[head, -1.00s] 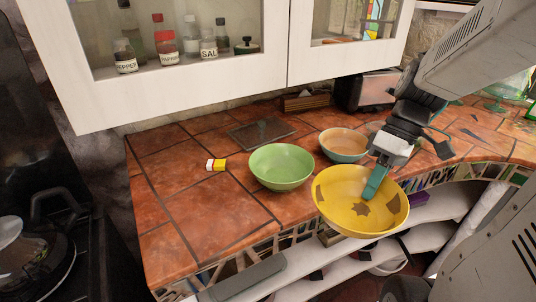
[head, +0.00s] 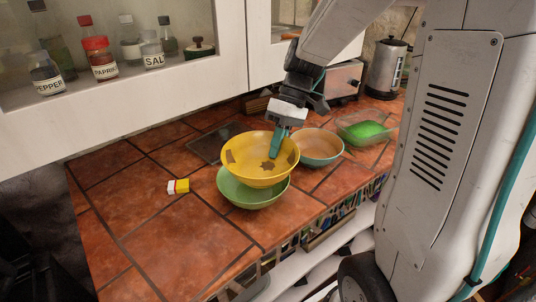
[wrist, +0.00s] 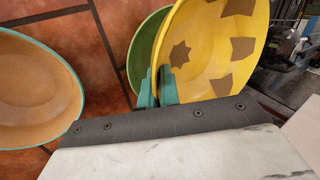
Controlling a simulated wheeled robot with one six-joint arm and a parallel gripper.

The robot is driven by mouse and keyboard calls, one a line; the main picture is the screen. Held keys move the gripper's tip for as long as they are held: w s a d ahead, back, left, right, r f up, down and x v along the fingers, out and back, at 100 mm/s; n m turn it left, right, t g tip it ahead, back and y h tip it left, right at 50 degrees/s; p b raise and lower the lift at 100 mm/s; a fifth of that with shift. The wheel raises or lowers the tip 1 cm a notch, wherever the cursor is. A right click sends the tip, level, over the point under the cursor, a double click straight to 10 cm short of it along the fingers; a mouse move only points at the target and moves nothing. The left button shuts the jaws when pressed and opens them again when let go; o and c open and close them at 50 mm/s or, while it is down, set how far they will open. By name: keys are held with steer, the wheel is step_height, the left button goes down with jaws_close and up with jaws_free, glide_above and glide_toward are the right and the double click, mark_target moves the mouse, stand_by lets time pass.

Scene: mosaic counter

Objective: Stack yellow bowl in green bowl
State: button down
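The yellow bowl (head: 247,157) with brown patches is upright in the head view, and it also shows in the wrist view (wrist: 201,62). My gripper (head: 276,150) is shut on its rim, and the fingers also show in the wrist view (wrist: 158,87). The green bowl (head: 246,198) stands on the tiled counter below the yellow bowl. The yellow bowl is above it and covers most of its opening. I cannot tell whether the two bowls touch. In the wrist view the green bowl (wrist: 145,48) shows behind the yellow rim.
An orange bowl with a teal rim (head: 318,147) stands close to the right. A small yellow and white box (head: 178,187) lies to the left. A toaster (head: 341,80) and a green-filled container (head: 365,127) stand at the back right. A wall cabinet (head: 150,85) overhangs the back.

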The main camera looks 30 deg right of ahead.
steer(key=w, duration=0.2)
steer(key=shift+w+a+f, duration=0.2)
steer(key=shift+w+a, duration=0.15)
steer(key=shift+a, duration=0.05)
steer(key=shift+f, duration=1.65)
steer(key=shift+f, duration=0.2)
steer(key=shift+f, duration=0.35)
steer(key=shift+f, duration=0.1)
steer(key=c, duration=1.9)
jaws_free()
steer(key=shift+c, duration=0.2)
